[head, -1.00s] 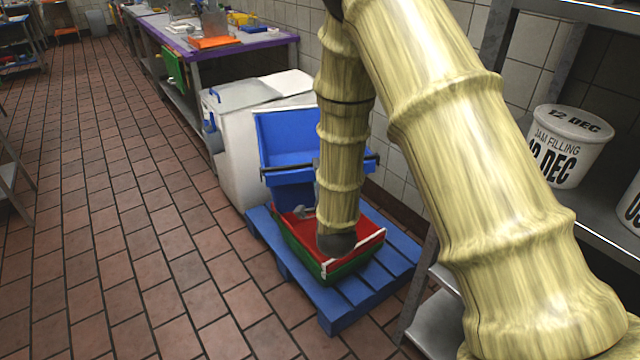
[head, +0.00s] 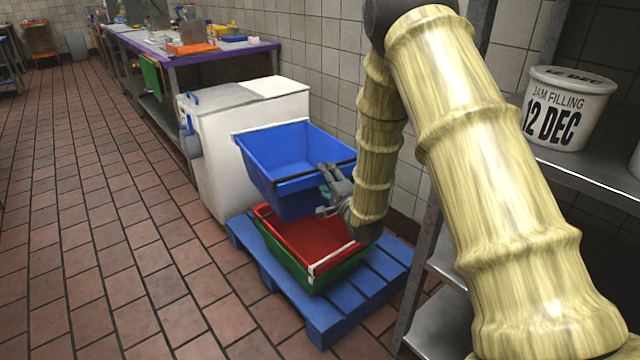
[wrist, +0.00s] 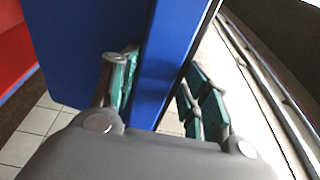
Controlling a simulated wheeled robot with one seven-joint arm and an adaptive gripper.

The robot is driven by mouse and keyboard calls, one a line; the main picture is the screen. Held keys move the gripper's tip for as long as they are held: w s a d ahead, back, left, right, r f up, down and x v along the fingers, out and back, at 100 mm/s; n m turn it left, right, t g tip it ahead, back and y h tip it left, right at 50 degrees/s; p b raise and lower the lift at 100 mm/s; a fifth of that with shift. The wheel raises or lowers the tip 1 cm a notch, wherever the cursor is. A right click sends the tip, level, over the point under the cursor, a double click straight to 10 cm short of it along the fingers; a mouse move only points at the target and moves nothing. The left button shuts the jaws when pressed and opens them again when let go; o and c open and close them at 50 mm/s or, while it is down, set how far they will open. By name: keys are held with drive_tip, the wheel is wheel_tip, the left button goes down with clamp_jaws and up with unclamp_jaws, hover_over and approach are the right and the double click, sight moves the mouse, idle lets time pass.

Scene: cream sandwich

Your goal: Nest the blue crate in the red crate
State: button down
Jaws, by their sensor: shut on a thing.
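The blue crate (head: 280,185) is held in the air, tilted, above and a little behind the red crate. My gripper (head: 332,192) is shut on its near wall at the right; in the wrist view my gripper's fingers (wrist: 158,95) clamp either side of the blue crate's wall (wrist: 165,60). The red crate (head: 300,236) sits open inside or on a green crate (head: 322,285); its floor and walls show, with its far part hidden under the blue crate. In the wrist view the red crate (wrist: 14,55) shows at the left edge. The two crates look apart.
The green and red crates stand on a blue pallet (head: 318,318). A white bin (head: 205,150) stands close behind the blue crate. Metal shelves with a white jam tub (head: 560,110) are at the right. Tiled floor (head: 120,270) is clear at the left.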

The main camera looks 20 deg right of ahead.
drive_tip(key=w+d+f+n+y+b, duration=0.2)
drive_tip(key=d+f+y+b, duration=0.1)
drive_tip(key=d+f+b, duration=0.6)
drive_tip(key=shift+w+d+f+b, duration=0.25)
drive_tip(key=shift+f+b, duration=0.25)
drive_tip(key=shift+f, duration=1.1)
